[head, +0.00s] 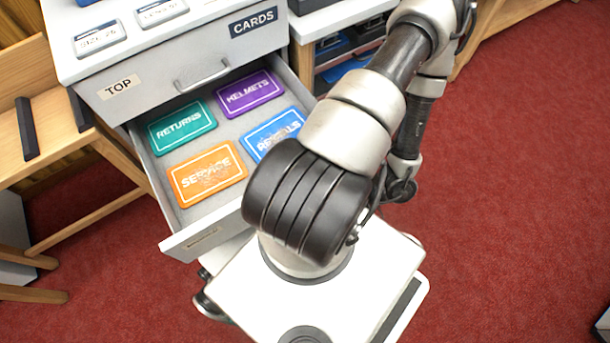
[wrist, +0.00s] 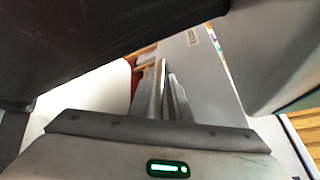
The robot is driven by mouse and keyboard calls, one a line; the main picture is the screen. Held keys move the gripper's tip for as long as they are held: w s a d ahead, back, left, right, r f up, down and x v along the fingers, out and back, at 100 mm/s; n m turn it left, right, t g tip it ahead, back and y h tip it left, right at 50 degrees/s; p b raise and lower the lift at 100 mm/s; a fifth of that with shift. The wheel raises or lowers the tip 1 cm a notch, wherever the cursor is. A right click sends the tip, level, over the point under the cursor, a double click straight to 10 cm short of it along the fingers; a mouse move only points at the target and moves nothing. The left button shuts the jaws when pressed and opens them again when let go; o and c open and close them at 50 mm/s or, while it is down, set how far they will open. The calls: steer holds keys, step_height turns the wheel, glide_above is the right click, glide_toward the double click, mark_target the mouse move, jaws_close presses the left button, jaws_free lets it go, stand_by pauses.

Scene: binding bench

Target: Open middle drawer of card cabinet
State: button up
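The card cabinet (head: 94,72) stands at upper left in the head view. Its top drawer (head: 150,90), labelled TOP, is closed. The drawer below it, the middle drawer (head: 181,240), is pulled well out and shows cards inside; its front label is too slanted to read. In the wrist view its grey front (wrist: 212,75) rises beside my fingers. My gripper (wrist: 165,88) has its fingers close together with a narrow gap, at the drawer front, and looks shut on the drawer's handle. The handle itself is hidden between the fingers. My arm hides the gripper in the head view.
A wooden rack (head: 75,150) stands left of the cabinet, shelves (head: 340,62) right.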

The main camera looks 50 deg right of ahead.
steer(key=shift+d, duration=0.1)
steer(key=p+v, duration=0.1)
steer(key=v, duration=1.6)
steer(key=shift+p, duration=0.3)
steer(key=shift+s+d+r, duration=0.1)
steer(key=shift+d+r, duration=0.05)
